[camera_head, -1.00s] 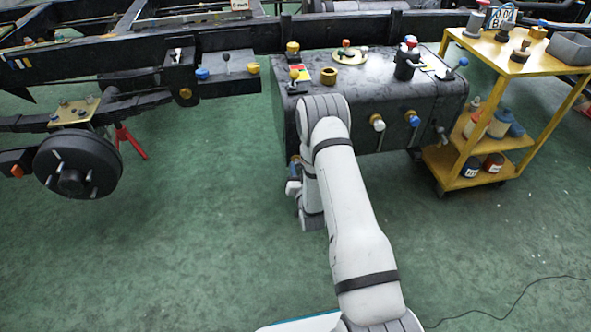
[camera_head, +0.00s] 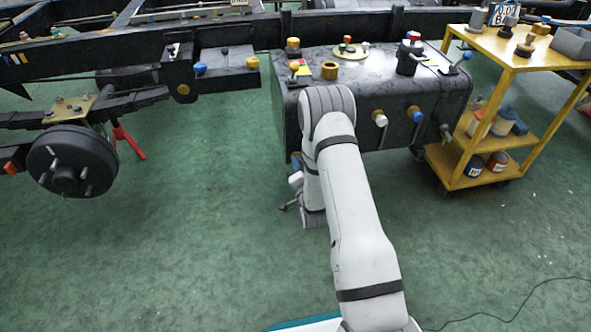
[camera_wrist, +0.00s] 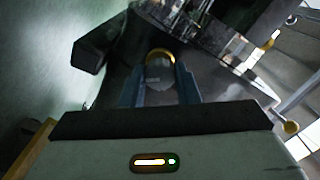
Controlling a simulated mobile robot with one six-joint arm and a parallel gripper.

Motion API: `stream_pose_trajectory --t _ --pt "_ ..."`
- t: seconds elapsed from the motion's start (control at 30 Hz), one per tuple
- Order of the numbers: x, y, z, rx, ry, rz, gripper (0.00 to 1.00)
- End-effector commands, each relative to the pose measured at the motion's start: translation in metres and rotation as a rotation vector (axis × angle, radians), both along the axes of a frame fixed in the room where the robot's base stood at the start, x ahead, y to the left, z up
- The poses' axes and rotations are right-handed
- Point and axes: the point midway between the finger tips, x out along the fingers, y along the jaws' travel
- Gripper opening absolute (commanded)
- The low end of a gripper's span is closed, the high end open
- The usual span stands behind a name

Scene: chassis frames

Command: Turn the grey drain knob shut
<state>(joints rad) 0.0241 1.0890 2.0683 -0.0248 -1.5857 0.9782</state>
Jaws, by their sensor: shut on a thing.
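The grey drain knob (camera_wrist: 158,73) shows in the wrist view as a pale grey round piece with a yellow ring around its upper edge. My gripper (camera_wrist: 160,84) has its two bluish fingers on either side of the knob, shut on it. The knob's exact turn angle is hard to read. In the head view my own arm hides the knob and the fingertips, at the lower left of the black tank (camera_head: 345,90).
A white knob (camera_head: 380,119) and a blue knob (camera_head: 413,114) stick out of the tank's front. A yellow cart (camera_head: 515,60) stands at the right. A wheel hub (camera_head: 70,165) is at the left.

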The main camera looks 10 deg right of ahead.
Motion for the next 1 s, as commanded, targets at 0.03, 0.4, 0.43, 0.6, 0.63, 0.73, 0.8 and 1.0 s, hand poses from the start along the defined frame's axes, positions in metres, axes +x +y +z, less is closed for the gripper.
stream_pose_trajectory --t 0.03,0.4,0.43,0.6,0.63,0.73,0.8,1.0 --pt "0.0013 0.0008 -0.0008 0.045 -0.005 0.002 0.06" --pt "0.0012 0.0001 -0.0008 0.368 -0.004 0.001 0.06" --pt "0.0013 0.0001 -0.0006 0.39 -0.004 0.0 0.06" --pt "0.0016 -0.0003 0.0003 0.493 -0.005 0.001 0.06" --pt "0.0016 -0.0003 0.0004 0.508 -0.005 0.0 0.06" --pt "0.0015 -0.0005 0.0006 0.548 -0.005 0.0 0.06" --pt "0.0015 -0.0006 0.0007 0.57 -0.005 -0.001 0.06" --pt "0.0015 -0.0008 0.0013 0.603 -0.005 -0.002 0.05"
